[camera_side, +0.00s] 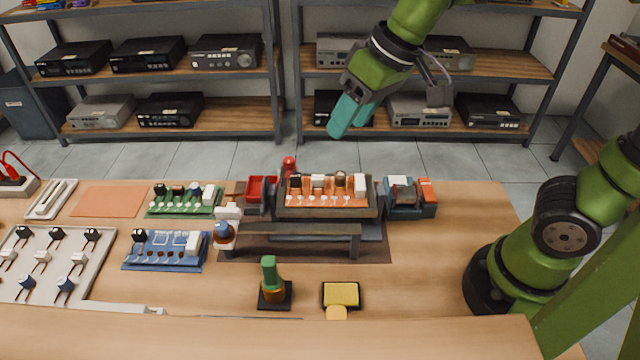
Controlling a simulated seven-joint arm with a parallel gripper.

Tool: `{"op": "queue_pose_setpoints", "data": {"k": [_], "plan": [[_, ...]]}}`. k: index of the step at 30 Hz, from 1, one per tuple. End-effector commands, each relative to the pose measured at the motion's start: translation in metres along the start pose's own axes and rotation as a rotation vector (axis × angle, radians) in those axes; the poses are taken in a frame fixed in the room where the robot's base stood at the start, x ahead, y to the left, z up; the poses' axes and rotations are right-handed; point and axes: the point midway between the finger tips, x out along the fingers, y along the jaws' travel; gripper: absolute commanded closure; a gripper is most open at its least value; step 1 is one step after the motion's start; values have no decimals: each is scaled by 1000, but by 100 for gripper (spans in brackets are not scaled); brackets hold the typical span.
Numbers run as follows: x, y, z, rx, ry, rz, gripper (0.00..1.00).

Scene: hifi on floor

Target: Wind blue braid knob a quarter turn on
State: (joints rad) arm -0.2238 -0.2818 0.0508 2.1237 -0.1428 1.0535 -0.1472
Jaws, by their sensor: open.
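A blue knob (224,232) shows on a small white holder (229,212) left of centre on the bench, by the left end of a dark bar. I take it for the braid knob; any braid is too small to make out. My gripper (348,120), with teal fingers, hangs high above the back of the bench. It points down and left, well up and to the right of the knob. It touches nothing and holds nothing that I can see. The gap between the fingers is hard to see from this side.
A raised fixture (330,208) holds an orange circuit board (326,190) right of the knob. The dark bar (298,230) runs in front. Blue (165,250) and green (183,200) boards lie left. A green-handled tool (270,275) and yellow sponge (341,295) stand in front.

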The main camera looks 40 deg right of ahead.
Motion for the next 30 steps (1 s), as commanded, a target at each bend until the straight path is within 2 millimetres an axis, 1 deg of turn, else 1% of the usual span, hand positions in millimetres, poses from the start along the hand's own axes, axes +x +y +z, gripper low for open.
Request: {"op": "queue_pose_setpoints", "data": {"k": [1,6,12,17,26,28,30], "plan": [[-4,8,8,46,23,-1,50],[-8,28,30,190,86,-12,50],[-12,42,48,273,133,-18,50],[-13,47,54,303,150,-21,50],[-13,47,55,307,152,-22,50],[-15,49,56,313,161,-21,50],[-21,55,60,335,191,-20,50]]}}
